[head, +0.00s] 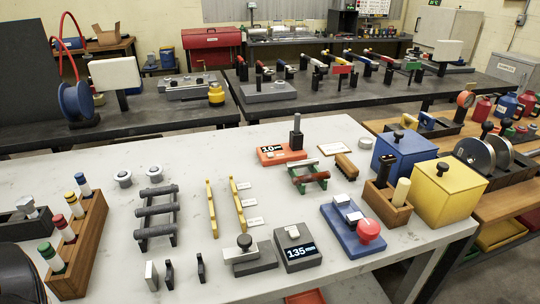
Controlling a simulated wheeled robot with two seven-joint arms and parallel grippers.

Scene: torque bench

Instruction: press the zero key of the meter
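Two devices with lit displays stand on the pale table (115,270). A dark grey box (299,263) near the front middle reads about 135 and has a light block with a small knob on its top. An orange-red unit (271,160) farther back reads about 1.0 and carries a dark upright post (297,132). I cannot tell which of the two is the meter, and no key marked zero is legible. Neither gripper shows. A dark rounded shape at the lower left edge may be part of my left arm.
A grey block with a black knob (245,241) stands just left of the grey box. A blue base with a red mushroom button (368,230) stands to its right. Yellow rails (212,208), a black rack (157,212) and a wooden block with handles (83,237) lie left. Blue and yellow boxes (444,200) stand right.

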